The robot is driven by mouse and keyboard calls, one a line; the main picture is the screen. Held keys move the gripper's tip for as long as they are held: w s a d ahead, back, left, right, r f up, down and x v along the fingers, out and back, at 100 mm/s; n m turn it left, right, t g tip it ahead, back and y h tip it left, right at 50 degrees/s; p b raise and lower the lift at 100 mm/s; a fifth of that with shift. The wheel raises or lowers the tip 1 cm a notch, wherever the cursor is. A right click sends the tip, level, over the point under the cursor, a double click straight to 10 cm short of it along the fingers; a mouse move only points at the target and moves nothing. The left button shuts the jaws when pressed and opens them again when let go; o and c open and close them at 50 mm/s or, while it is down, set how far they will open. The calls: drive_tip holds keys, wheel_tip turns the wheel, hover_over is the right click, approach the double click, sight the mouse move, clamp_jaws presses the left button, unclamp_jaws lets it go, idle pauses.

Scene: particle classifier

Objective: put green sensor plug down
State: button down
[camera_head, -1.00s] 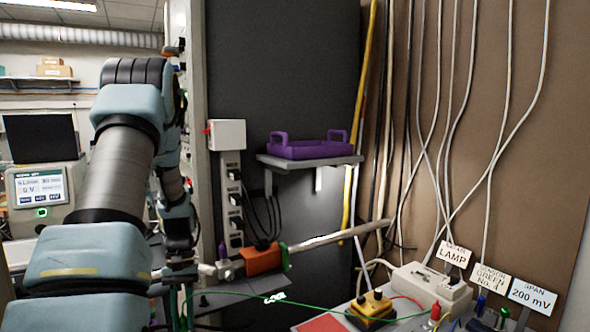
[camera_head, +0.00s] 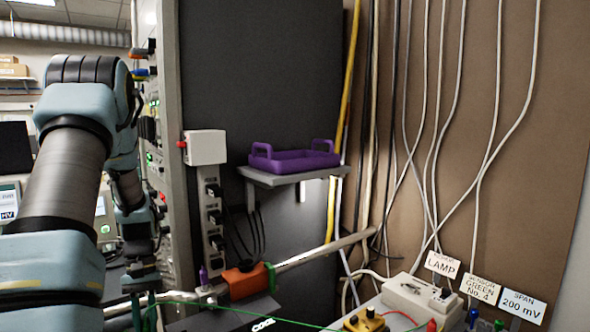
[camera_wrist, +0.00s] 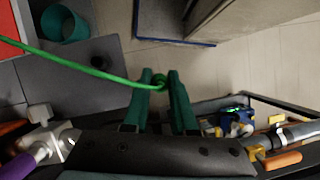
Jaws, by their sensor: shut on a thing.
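My gripper (camera_wrist: 160,92) has two teal fingers and is shut on the green sensor plug (camera_wrist: 160,82), which is mostly hidden between the fingertips. A bright green cable (camera_wrist: 75,67) runs from the plug to the upper left in the wrist view. In the head view my gripper (camera_head: 144,312) is low at the left, partly cut off by the bottom edge, and the green cable (camera_head: 215,308) stretches right from it. Below the fingertips the wrist view shows pale floor and, to the left, a dark grey surface.
An open bin (camera_wrist: 290,104) of mixed parts lies right of my fingers. In the head view a purple tray (camera_head: 295,160) sits on a wall shelf; a labelled white box (camera_head: 425,300) stands right.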

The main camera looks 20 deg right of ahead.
sight(147, 329)
drive_tip(key=shift+p+v, duration=0.35)
drive_tip(key=shift+v, duration=0.45)
drive_tip(key=shift+w+d+r+p, duration=0.1)
drive_tip(key=shift+w+r+p, duration=0.15)
drive_tip(key=shift+p, duration=0.1)
drive_tip(key=shift+s+r+p, duration=0.25)
drive_tip(key=shift+r+p, duration=0.2)
drive_tip(key=shift+r, duration=0.1)
drive_tip(key=shift+w+r+p, duration=0.1)
drive_tip(key=shift+r+p, duration=0.6)
drive_tip(key=shift+p, duration=0.05)
drive_tip(key=shift+f, duration=0.1)
drive_tip(key=shift+d, duration=0.1)
